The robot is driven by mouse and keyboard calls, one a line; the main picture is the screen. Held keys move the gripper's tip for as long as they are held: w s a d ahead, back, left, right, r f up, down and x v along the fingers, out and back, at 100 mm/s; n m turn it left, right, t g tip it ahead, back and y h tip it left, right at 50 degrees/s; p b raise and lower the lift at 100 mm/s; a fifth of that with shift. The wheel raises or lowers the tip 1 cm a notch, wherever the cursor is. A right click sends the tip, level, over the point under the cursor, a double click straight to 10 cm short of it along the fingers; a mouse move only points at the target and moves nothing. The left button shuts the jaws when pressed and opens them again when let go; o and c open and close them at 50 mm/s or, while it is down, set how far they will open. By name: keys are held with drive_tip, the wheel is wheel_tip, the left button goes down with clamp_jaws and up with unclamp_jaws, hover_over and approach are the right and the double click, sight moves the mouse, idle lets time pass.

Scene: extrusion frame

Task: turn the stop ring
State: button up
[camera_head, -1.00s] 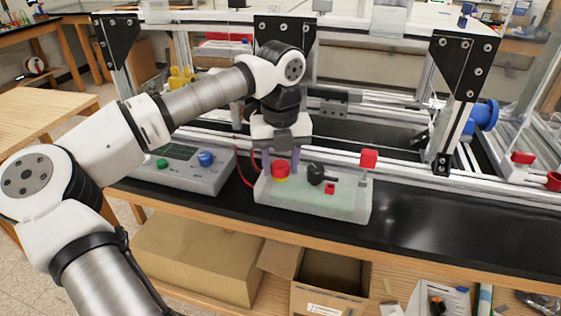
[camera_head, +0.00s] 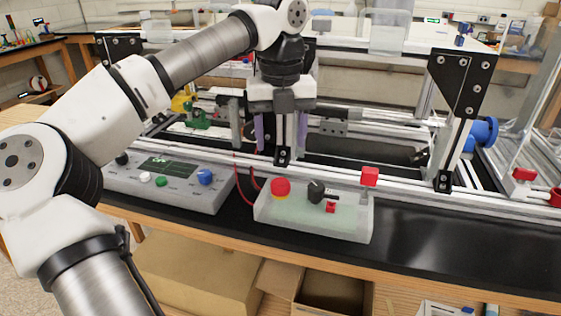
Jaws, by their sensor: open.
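The stop ring appears to be the round red cap (camera_head: 280,186) with a yellow band beneath it. It sits at the left end of the pale, grey-green control box (camera_head: 345,229) on the black bench.
The same box carries a black knob (camera_head: 316,191), a small red switch (camera_head: 331,207) and a red block (camera_head: 369,176) at its back corner. A grey console (camera_head: 165,182) with a blue knob stands to the left. Frame posts rise behind; the black bench at right is clear.

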drive_tip(key=shift+r, duration=1.55)
